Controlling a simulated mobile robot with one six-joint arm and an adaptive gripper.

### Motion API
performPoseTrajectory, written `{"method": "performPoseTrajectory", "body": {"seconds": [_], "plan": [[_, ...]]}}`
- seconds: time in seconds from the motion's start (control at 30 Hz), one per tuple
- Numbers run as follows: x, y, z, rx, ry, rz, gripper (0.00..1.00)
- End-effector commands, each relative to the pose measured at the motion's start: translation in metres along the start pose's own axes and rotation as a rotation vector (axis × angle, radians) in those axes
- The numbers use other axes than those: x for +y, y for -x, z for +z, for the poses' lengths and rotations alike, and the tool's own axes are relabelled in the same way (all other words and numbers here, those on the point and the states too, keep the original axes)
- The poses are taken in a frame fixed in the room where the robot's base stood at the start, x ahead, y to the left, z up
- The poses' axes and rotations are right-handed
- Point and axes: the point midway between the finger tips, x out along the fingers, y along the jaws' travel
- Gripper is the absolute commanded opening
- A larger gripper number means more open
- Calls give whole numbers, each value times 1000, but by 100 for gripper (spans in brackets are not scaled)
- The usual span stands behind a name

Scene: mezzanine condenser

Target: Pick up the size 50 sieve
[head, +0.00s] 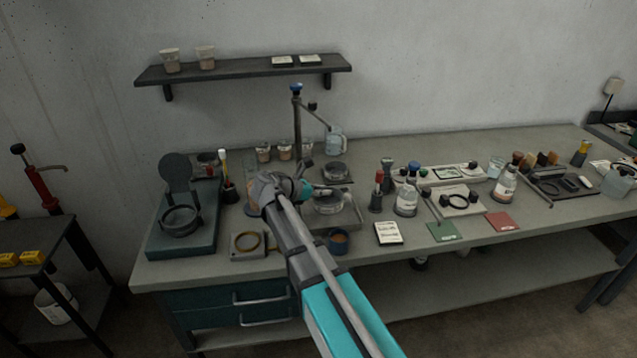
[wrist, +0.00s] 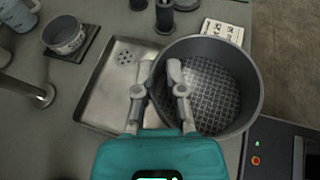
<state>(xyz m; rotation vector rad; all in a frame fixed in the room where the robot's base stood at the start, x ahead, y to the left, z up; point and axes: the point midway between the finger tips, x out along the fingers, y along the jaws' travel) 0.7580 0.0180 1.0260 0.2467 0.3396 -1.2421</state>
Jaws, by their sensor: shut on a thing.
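A round grey sieve (wrist: 240,75) with a mesh floor fills the right of the wrist view. My gripper (wrist: 160,72) is shut on its side wall, one finger inside the rim and one outside. No size mark is legible on it. It overlaps the right part of a shallow metal tray (wrist: 95,110); I cannot tell whether it touches it. A smaller round vessel (wrist: 62,36) with a pale, unreadable label sits on a dark square pad behind the tray. In the head view my gripper (head: 312,190) is over the tray (head: 352,219), and my arm hides part of the area.
A post with a side arm (head: 297,120) rises behind. Bottles (head: 406,202) crowd the right, and a hinged round device (head: 180,218) stands left. The bench's back right is clearer.

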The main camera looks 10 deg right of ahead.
Motion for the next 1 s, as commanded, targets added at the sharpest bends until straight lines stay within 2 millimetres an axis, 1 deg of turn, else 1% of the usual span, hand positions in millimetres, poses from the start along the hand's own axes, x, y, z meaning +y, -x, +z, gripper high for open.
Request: {"method": "performPoseTrajectory", "body": {"seconds": [0.03,0.1,0.23,0.4,0.6,1.0], "plan": [[-15,5,7,0,0,0,0],[-26,9,11,0,0,0,0],[-42,14,16,0,0,0,0],[-53,18,19,0,0,0,0],[-57,19,20,0,-1,-1,0],[-57,18,20,0,-1,-1,0]]}}
